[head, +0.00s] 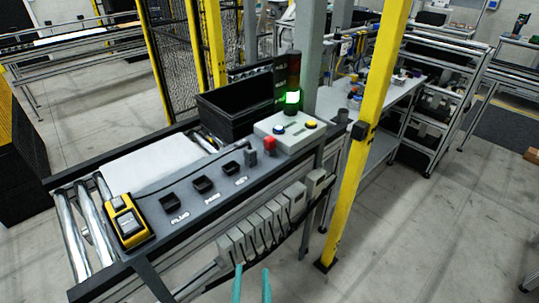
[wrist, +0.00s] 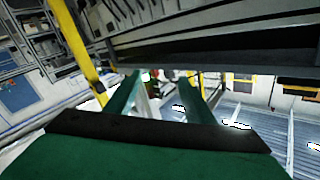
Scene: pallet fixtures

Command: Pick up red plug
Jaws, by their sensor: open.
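My gripper (head: 252,272) shows two teal fingers at the bottom of the head view, apart and empty. It is in front of the workstation, below and clear of the red plug. In the wrist view my gripper (wrist: 165,95) is open with nothing held between the fingers. I cannot make out the red plug there.
The panel (head: 215,213) has several dark labelled sockets. A yellow device (head: 128,222) is at its left end. A black bin (head: 236,108) and the button box (head: 287,133) stand behind. A yellow post (head: 365,130) rises right of the workstation. Open floor lies further right.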

